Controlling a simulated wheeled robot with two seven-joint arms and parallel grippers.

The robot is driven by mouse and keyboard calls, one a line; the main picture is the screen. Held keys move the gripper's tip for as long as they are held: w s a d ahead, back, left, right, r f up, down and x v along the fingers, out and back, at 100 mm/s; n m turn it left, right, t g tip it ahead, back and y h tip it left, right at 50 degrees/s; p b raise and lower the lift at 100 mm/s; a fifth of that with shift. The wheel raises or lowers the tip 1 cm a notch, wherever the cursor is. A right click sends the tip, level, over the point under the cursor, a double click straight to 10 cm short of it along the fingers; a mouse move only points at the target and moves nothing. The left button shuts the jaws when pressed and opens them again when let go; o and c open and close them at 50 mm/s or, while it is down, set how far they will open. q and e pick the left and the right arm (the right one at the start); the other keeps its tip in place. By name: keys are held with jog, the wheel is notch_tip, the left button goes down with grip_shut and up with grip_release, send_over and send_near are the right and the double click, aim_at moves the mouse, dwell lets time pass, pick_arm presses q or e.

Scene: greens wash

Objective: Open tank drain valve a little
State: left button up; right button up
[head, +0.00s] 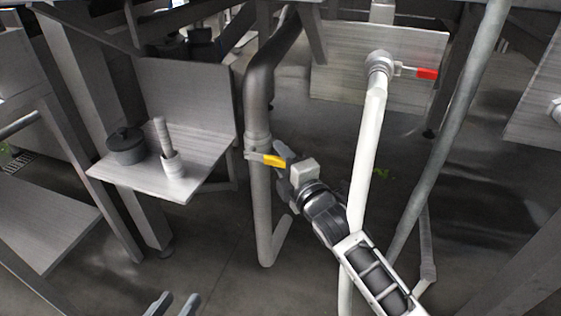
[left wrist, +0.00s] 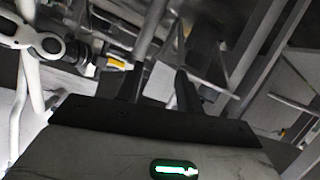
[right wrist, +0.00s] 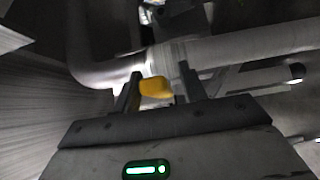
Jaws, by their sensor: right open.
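A valve with a yellow lever (head: 272,160) sits on a thick grey vertical pipe (head: 259,205). The lever points right from the pipe in the head view. My right gripper (head: 282,162) is at the lever's free end. In the right wrist view the yellow lever (right wrist: 156,88) lies between the two open fingers (right wrist: 160,90), which are not closed on it. My left gripper (head: 173,304) is at the bottom edge of the head view, open and empty. In the left wrist view its fingers (left wrist: 161,88) stand apart, and the yellow lever (left wrist: 117,63) shows beyond them.
A white pipe (head: 368,150) with a red-handled valve (head: 427,74) runs close behind my right arm. A grey slanted pipe (head: 447,130) stands further right. A metal shelf (head: 205,165) at left holds a dark lidded pot (head: 126,147) and a small upright cylinder (head: 171,163).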

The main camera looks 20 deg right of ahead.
jog(key=shift+w, duration=0.45)
jog(key=shift+c, duration=0.3)
